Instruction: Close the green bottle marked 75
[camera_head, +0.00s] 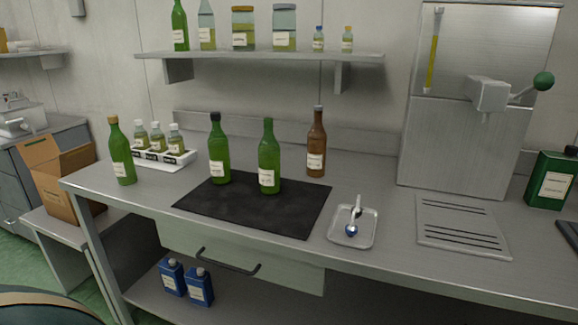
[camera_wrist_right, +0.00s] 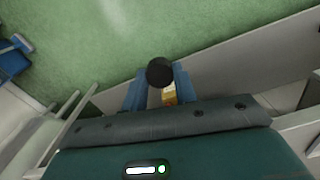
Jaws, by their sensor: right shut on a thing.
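Three green bottles stand on the steel bench in the head view. The left one (camera_head: 122,155) has a tan top, the middle one (camera_head: 219,155) a black top. The right one (camera_head: 269,160) shows no differently coloured cap. The middle and right ones stand on the dark mat (camera_head: 250,212). Their labels are too small to read, so I cannot tell which is marked 75. In the right wrist view, my right gripper (camera_wrist_right: 160,88) is shut on a black-topped stopper (camera_wrist_right: 160,71), with a tan part below, above the floor. My left gripper is not in view.
A brown bottle (camera_head: 316,147) stands behind the mat. A small metal tray (camera_head: 369,226) lies to its right, and a rack of small bottles (camera_head: 166,158) is at the back left. A shelf (camera_head: 260,56) hangs above. A steel machine (camera_head: 462,140) stands right.

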